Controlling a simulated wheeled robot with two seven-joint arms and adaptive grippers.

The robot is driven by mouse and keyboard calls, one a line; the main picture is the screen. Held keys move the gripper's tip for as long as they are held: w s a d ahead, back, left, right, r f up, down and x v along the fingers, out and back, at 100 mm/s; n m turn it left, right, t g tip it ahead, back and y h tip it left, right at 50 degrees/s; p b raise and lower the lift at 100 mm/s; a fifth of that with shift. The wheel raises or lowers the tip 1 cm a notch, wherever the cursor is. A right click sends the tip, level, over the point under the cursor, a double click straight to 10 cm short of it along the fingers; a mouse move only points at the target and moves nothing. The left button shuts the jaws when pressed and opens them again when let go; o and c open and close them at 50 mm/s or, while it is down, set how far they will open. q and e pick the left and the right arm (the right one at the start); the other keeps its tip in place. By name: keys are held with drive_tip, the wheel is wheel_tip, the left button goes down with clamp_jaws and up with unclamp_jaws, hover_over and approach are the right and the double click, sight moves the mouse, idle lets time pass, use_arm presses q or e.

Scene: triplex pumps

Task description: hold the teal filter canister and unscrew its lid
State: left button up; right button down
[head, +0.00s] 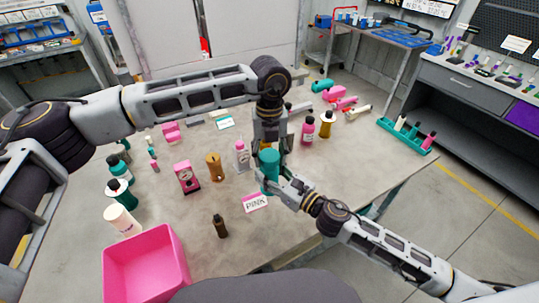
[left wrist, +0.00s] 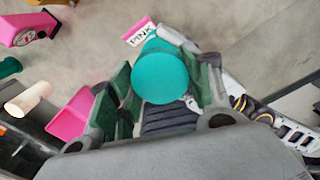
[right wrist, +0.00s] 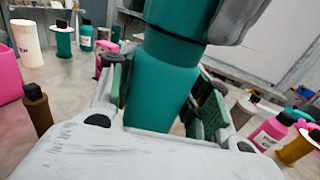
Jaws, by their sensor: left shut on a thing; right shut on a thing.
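The teal filter canister (head: 269,172) is held upright between my two grippers above the table. Its body (right wrist: 160,92) fills the middle of the right wrist view, between the green-padded fingers of my right gripper (right wrist: 160,85), which is shut on it from the side. My right gripper also shows in the head view (head: 277,184). The teal lid (left wrist: 160,78) is seen from above in the left wrist view, with my left gripper (left wrist: 163,85) shut on it from above. A dark seam separates lid and body; I cannot tell how loose the lid is.
A "PINK" card (head: 256,203), a small brown bottle (head: 220,226) and a pink bin (head: 146,264) are nearby on the table. Several bottles and a pink device (head: 186,177) stand left; a pink bottle (head: 308,129) and gold spool (head: 326,124) stand behind. A teal tray (head: 405,137) is right.

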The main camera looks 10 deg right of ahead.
use_arm(q)
drive_tip(key=shift+r, duration=0.35)
idle(0.3)
drive_tip(key=shift+r, duration=1.9)
drive_tip(key=shift+f, duration=0.1)
